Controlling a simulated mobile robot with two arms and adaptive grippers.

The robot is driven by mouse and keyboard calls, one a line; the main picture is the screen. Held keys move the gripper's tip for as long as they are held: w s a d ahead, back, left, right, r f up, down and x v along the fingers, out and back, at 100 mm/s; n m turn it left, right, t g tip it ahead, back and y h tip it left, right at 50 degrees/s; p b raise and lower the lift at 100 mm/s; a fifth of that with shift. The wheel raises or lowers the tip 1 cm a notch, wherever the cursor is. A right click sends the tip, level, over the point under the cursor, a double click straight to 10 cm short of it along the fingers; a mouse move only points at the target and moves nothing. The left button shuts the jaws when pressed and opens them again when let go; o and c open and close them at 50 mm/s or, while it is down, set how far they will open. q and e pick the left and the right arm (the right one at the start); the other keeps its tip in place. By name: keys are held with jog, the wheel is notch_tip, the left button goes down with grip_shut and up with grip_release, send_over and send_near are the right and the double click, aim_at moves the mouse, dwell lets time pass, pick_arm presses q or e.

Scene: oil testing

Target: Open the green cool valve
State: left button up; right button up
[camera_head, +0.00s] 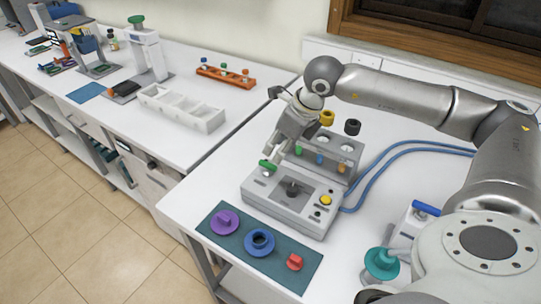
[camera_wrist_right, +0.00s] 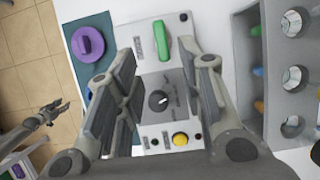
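The green cool valve (camera_head: 267,165) is a small bar-shaped handle at the back left corner of the grey-white testing device (camera_head: 262,193). In the right wrist view the green handle (camera_wrist_right: 161,42) stands on the device's top panel, ahead of my fingers. My right gripper (camera_head: 276,150) comes down from above, close to the handle. Its two fingers (camera_wrist_right: 163,70) are spread apart, with the handle near the gap between the tips and nothing held. Contact cannot be told. My left gripper (camera_wrist_right: 48,114) shows small at the left of the wrist view; its finger gap is unclear.
A dark knob (camera_wrist_right: 158,100) and a yellow button (camera_head: 325,200) are on the device. A grey rack (camera_head: 345,147) with coloured parts stands behind it. A green mat (camera_head: 236,243) with purple, blue and red pieces lies in front. Blue hoses (camera_head: 385,160) run right.

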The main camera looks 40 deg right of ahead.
aim_at(268, 164)
jog(key=p+x, duration=0.1)
jog(key=x, duration=0.6)
jog(key=shift+w+d+p, duration=0.15)
jog(key=shift+d+p, duration=0.05)
jog(key=shift+p, duration=0.1)
jog(key=shift+a+f, duration=0.15)
jog(key=shift+a, duration=0.05)
jog(key=shift+d, duration=0.1)
grip_shut()
